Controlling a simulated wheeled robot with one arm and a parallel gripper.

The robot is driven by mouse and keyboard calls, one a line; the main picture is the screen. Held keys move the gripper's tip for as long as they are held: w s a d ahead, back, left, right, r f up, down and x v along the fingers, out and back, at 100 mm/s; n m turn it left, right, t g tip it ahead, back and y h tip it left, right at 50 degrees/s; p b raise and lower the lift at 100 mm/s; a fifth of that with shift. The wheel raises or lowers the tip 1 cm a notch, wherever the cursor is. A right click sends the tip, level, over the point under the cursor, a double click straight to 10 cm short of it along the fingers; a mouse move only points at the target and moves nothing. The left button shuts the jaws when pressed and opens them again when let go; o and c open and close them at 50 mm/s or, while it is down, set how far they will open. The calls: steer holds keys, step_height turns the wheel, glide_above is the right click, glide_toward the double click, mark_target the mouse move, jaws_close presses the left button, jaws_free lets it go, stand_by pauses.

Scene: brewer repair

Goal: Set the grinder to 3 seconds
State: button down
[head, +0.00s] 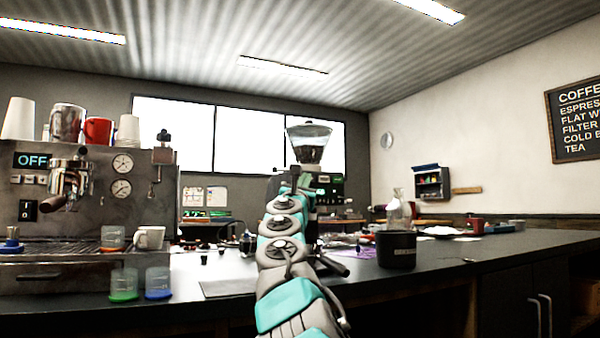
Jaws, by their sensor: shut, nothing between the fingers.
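My arm reaches up from the bottom middle and covers the grinder's left and lower front. My gripper (295,172) is at the far end of the arm, in front of the grinder's left side, shut and empty. I cannot tell whether its fingertips touch the grinder.
An espresso machine (90,215) showing OFF stands at left, with cups on top. Green and blue measuring cups (124,284) (158,282) stand at the counter's front edge. A black canister (396,250) and glass carafe (398,210) stand right of my arm.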

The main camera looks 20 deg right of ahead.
steer(key=shift+w+f, duration=0.1)
steer(key=shift+w, duration=0.3)
steer(key=shift+w, duration=0.1)
stand_by(1.7)
steer(key=shift+w+p, duration=0.35)
steer(key=shift+p, duration=0.15)
steer(key=shift+w+p, duration=0.35)
stand_by(0.4)
steer(key=shift+s, duration=0.1)
steer(key=shift+s+b, duration=0.55)
steer(key=shift+s, duration=0.15)
